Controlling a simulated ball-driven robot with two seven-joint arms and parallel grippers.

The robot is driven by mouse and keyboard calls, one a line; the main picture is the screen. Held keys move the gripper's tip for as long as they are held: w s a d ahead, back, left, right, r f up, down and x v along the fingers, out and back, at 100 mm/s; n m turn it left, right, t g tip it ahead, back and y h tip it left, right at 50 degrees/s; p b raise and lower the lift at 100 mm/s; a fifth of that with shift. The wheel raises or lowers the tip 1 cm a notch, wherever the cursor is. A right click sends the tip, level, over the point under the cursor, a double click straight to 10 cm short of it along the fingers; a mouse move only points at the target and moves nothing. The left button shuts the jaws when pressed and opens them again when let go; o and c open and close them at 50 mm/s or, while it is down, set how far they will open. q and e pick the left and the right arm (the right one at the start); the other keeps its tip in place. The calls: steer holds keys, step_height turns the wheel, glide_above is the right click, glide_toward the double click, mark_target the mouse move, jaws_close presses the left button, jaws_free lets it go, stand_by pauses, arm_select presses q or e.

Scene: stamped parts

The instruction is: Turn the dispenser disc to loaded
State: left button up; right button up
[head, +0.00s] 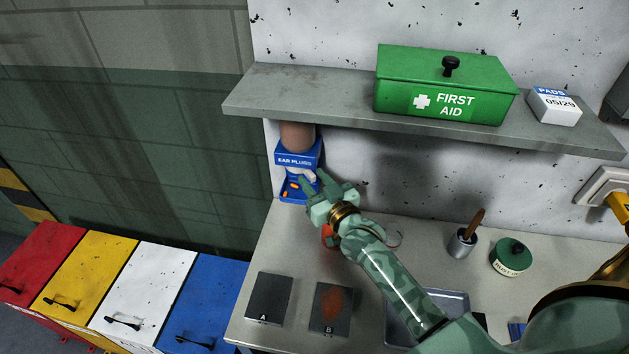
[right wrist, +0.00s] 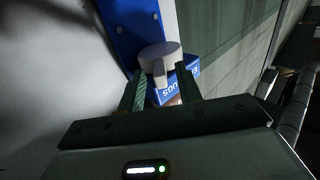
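The blue ear plugs dispenser (head: 298,158) is fixed to the wall under the left end of the shelf, with orange plugs in its lower tray. Its pale disc (head: 307,174) is on the front, partly hidden by my right gripper (head: 313,181). In the right wrist view, the disc (right wrist: 160,51) shows as a grey round with a bar, just ahead of my right gripper (right wrist: 161,82). The fingers are apart, one on each side of the bar, with gaps visible. I cannot read the disc's setting. My left gripper is not in view.
The grey shelf (head: 300,95) overhangs the dispenser and bears a green first aid box (head: 440,85) and a pads box (head: 553,106). On the bench are dark plates (head: 269,298), a metal tray (head: 455,303), a brush cup (head: 462,243) and a green tin (head: 510,257).

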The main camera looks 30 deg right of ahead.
steer(key=shift+w, duration=0.1)
jaws_close()
